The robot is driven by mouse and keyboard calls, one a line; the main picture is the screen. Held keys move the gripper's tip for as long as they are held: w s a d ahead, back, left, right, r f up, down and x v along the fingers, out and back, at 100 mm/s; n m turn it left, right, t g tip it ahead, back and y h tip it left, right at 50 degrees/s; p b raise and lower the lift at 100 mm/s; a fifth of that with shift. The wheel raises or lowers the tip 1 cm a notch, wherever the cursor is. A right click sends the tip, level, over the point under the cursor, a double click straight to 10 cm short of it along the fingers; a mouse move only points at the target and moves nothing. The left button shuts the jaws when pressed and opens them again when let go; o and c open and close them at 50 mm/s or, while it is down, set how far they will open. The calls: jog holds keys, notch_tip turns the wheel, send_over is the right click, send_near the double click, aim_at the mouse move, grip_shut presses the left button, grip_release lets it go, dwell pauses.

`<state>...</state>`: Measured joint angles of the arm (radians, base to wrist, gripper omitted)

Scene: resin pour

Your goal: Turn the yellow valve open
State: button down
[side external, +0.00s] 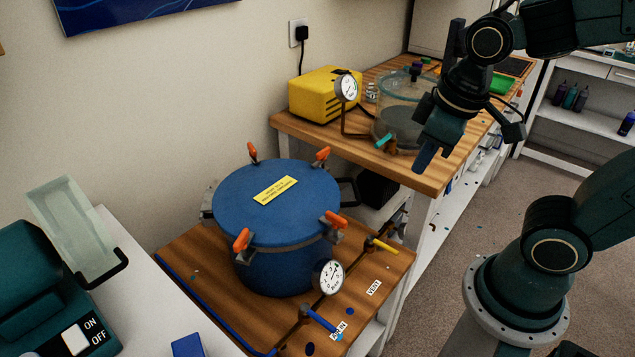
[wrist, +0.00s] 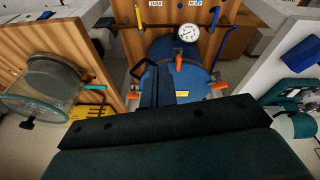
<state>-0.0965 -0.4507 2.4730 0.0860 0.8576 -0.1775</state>
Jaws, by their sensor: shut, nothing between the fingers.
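The yellow valve handle (side external: 383,246) sits on the dark pipe at the right of the blue pressure pot (side external: 275,225), near the VENT label (side external: 374,288). The handle lies crosswise to the pipe. In the wrist view the yellow handle (wrist: 139,16) shows at the top, left of the gauge. My gripper (side external: 423,162) is shut and empty, pointing down. In the side view it appears above and right of the valve, in front of the rear bench, and is apart from the handle.
A blue handle (side external: 321,320) lies on the same pipe by the AIR IN label, with a round gauge (side external: 328,277) between the valves. Orange clamps (side external: 241,240) ring the pot lid. A clear chamber (side external: 400,108) and a yellow box (side external: 325,94) stand on the rear bench.

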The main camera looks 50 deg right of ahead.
notch_tip(320, 180, down, 12)
jog(key=w+a+n+g+h, duration=0.1)
jog(key=w+n+g+h, duration=0.15)
jog(key=n+g, duration=0.25)
jog(key=n+t+h, duration=0.2)
jog(key=n+h, duration=0.5)
jog(key=n, duration=0.4)
send_near(383, 246)
jog(key=s+a, duration=0.2)
jog(key=a, duration=0.1)
jog(key=shift+w+a+r, duration=0.25)
jog(key=shift+r, duration=0.05)
jog(key=shift+d+f, duration=0.1)
jog(key=shift+d, duration=0.05)
jog(key=x, duration=0.9)
jog(key=shift+d, duration=0.35)
jog(key=shift+f, duration=0.1)
